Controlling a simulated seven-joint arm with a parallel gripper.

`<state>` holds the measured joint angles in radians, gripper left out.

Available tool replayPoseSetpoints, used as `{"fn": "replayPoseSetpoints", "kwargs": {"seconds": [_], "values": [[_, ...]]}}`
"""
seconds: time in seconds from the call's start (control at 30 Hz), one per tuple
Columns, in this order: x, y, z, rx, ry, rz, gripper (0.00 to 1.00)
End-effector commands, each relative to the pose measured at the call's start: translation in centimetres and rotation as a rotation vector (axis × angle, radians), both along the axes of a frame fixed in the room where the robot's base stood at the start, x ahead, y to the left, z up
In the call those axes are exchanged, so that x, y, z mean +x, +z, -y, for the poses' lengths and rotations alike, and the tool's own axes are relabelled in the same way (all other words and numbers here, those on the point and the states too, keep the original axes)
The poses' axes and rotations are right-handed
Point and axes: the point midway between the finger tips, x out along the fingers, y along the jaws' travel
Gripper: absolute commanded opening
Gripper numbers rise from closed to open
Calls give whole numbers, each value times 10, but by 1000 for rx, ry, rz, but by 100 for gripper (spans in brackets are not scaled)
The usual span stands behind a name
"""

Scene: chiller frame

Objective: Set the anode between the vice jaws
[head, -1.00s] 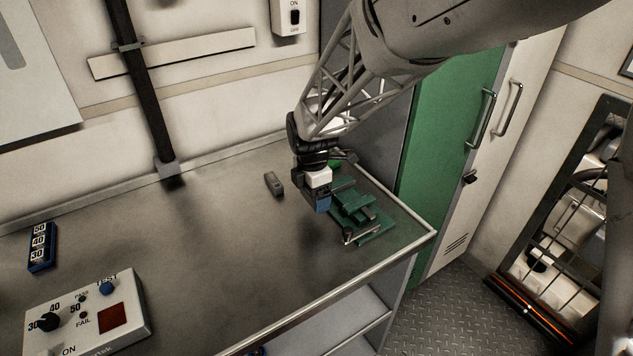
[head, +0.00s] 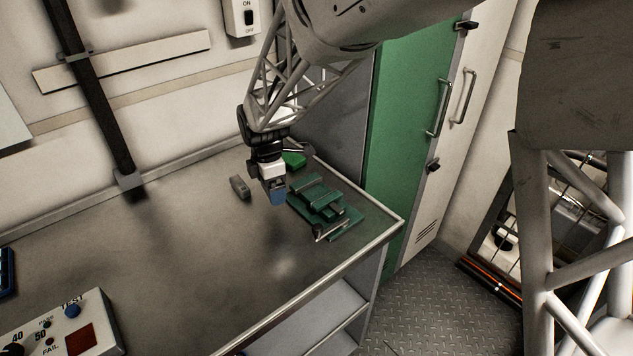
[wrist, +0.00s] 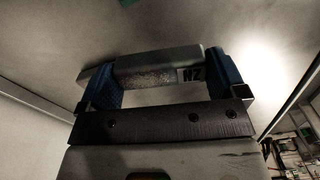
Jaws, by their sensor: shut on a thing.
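My gripper (head: 277,197) hangs over the bench, left of the green vice. In the wrist view its blue fingers (wrist: 165,83) are shut on a grey bar, the anode (wrist: 150,68), with dark letters that read "NZ" as pictured. The anode is hard to make out in the head view. The green vice (head: 322,204) stands near the bench's right end, with a handle at its front; the gap between its jaws is too small to judge. The anode is apart from the vice.
A small grey block (head: 240,187) lies on the bench (head: 190,255) left of my gripper. A green object (head: 293,159) is behind the vice. A control box (head: 65,325) stands at the front left. The middle of the bench is clear.

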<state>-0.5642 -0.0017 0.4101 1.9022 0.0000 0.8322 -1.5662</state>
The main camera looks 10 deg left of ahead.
Motion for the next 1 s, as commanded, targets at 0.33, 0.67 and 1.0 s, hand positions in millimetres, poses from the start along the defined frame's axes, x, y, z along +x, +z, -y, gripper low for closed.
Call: {"fn": "replayPoseSetpoints", "kwargs": {"seconds": [0.33, 0.67, 1.0], "values": [[25, 23, -46, 2, -317, 2, 54], [46, 43, -91, 2, -635, 2, 54], [61, 65, -133, 1, -963, 2, 54]]}}
